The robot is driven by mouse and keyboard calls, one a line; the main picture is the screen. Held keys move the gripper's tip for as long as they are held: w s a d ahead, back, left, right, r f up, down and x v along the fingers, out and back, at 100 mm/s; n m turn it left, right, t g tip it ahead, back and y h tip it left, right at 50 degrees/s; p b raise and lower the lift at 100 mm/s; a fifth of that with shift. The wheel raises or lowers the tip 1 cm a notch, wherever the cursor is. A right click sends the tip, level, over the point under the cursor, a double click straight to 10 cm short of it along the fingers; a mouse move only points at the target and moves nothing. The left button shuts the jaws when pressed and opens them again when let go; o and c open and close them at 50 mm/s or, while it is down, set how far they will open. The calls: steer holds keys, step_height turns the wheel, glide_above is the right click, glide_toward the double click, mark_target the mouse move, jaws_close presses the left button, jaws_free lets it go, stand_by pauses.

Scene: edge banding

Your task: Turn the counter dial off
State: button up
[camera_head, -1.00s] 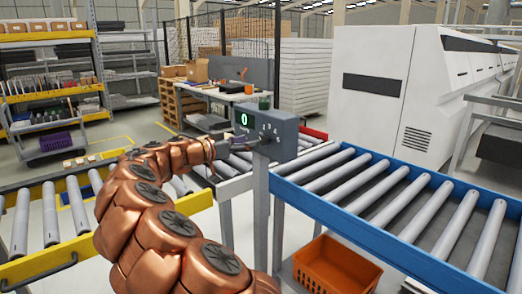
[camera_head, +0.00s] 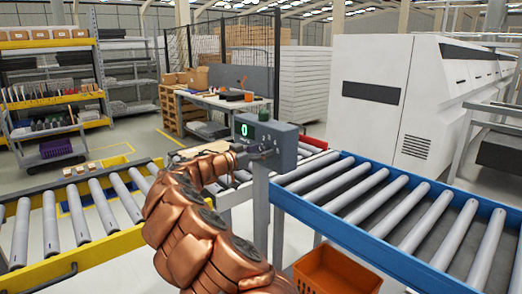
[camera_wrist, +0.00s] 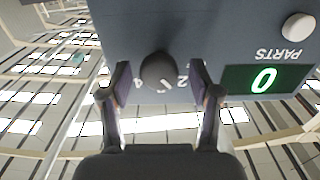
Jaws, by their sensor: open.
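The counter (camera_head: 284,146) is a grey box on a post between the conveyors, with a green display (camera_head: 244,131) reading 0. My gripper (camera_head: 264,149) is at the front of the box, small and partly merged with it in the head view. In the wrist view, the picture is upside down and the counter panel (camera_wrist: 230,35) fills the top. The dark round dial (camera_wrist: 160,72) sits between the two open fingers of my gripper (camera_wrist: 158,84), one on each side. Numerals 4 and 2 show beside the dial. Whether the fingers touch it I cannot tell.
A white button (camera_wrist: 298,27) sits above the word PARTS on the panel. A blue-framed roller conveyor (camera_head: 400,215) is to the right, a yellow-framed one (camera_head: 100,258) to the left. An orange crate (camera_head: 335,275) is below. A workbench (camera_head: 215,97) stands behind.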

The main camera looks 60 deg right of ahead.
steer(key=c, duration=1.1)
steer(key=b, duration=0.6)
steer(key=shift+f+n, duration=0.3)
steer(key=shift+f, duration=0.1)
steer(key=n+b, duration=0.1)
steer(key=b, duration=0.6)
steer(key=shift+r+n, duration=0.25)
steer(key=shift+n, duration=0.15)
steer(key=shift+r+n+b, duration=0.1)
steer(key=shift+n+b, duration=0.45)
steer(key=shift+n, duration=0.15)
steer(key=shift+d+n+p, duration=0.1)
steer(key=shift+n+p, duration=0.2)
steer(key=shift+n, duration=1.6)
